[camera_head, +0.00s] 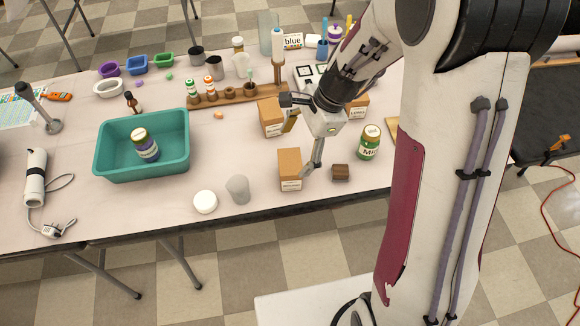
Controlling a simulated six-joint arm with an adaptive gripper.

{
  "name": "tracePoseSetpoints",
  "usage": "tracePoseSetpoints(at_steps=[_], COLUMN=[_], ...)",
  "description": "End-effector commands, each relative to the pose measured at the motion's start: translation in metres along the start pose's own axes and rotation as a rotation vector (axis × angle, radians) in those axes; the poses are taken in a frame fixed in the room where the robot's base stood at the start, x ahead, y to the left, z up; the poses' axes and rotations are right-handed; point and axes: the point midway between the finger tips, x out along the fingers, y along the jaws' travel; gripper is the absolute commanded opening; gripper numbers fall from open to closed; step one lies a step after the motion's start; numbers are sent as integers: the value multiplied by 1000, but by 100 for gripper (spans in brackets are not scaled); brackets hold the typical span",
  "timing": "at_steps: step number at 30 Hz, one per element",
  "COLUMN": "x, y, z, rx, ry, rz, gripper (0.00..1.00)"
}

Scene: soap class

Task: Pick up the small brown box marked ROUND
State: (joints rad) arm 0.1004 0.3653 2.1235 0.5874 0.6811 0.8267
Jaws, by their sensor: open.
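Several small brown boxes stand on the table, and their label print is too small to read surely, so I cannot tell which is marked ROUND. One light brown box (290,168) with a white label is near the front edge. Another brown box (270,115) stands behind it, partly hidden by my gripper. A third brown box (357,106) is to the right behind my arm. A small dark brown block (340,173) sits right of the front box. My gripper (299,148) is open, above and close to the front box; I cannot tell whether it touches.
A teal bin (112,170) at left holds a jar (145,146). A white round lid (205,202) and a grey cup (238,189) are near the front edge. A wooden rack (238,96) stands behind.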

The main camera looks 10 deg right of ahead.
Motion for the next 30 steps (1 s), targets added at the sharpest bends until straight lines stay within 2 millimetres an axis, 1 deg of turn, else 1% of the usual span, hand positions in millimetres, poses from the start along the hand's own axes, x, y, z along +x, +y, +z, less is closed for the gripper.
tracePoseSetpoints(at_steps=[1,6,12,17,30], x=[10,38,59,66,68], y=[-1,-6,-8,-8,-8], z=[-4,-15,-24,-26,-26], rx=[37,166,266,298,300], ry=[-7,-27,-39,-42,-43], rz=[10,28,42,46,47], gripper=[79,79,79,79,79])
